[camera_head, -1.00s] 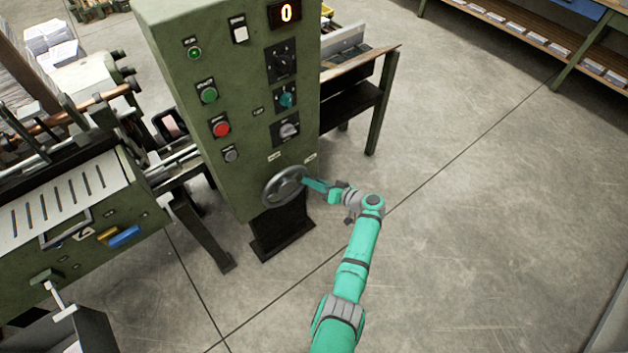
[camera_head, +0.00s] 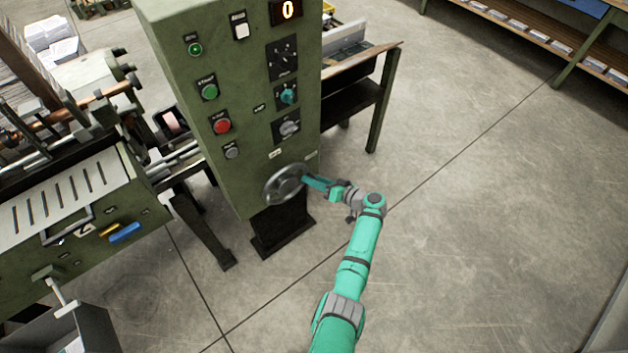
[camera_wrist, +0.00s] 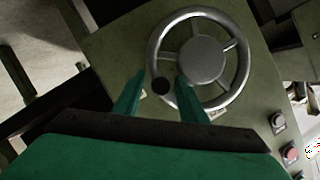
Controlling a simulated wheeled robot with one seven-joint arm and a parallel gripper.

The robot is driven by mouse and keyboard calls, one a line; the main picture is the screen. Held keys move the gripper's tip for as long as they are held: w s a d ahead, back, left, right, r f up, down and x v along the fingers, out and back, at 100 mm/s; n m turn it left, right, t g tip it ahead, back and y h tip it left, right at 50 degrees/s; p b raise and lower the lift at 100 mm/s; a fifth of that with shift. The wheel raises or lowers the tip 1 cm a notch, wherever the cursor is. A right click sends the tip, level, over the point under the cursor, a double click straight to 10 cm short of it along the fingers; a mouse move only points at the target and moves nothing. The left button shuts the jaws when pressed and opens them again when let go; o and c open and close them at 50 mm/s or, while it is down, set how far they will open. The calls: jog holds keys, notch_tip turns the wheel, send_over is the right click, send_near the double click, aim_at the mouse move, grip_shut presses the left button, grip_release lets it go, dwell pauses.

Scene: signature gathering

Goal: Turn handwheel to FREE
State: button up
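The grey metal handwheel (camera_head: 285,184) sits low on the front of the green control cabinet. In the wrist view the handwheel (camera_wrist: 203,60) fills the upper middle, with a round hub, several spokes and a dark round knob (camera_wrist: 161,86) on the lower left of its rim. My gripper (camera_head: 306,181) is at the wheel's right side in the head view. In the wrist view my gripper (camera_wrist: 160,76) has its two green fingers apart, one on each side of the knob, with visible gaps. Two small pale labels are above the wheel; their text is unreadable.
The green cabinet (camera_head: 235,85) carries buttons, knobs and a lit display (camera_head: 286,10) reading 0. A machine (camera_head: 70,205) with a slotted metal top stands to the left. A dark table (camera_head: 350,98) is behind the cabinet at right. The floor (camera_head: 480,200) to the right is open.

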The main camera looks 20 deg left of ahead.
jog(key=v, duration=1)
jog(key=shift+s+d, duration=0.2)
jog(key=shift+f, duration=0.1)
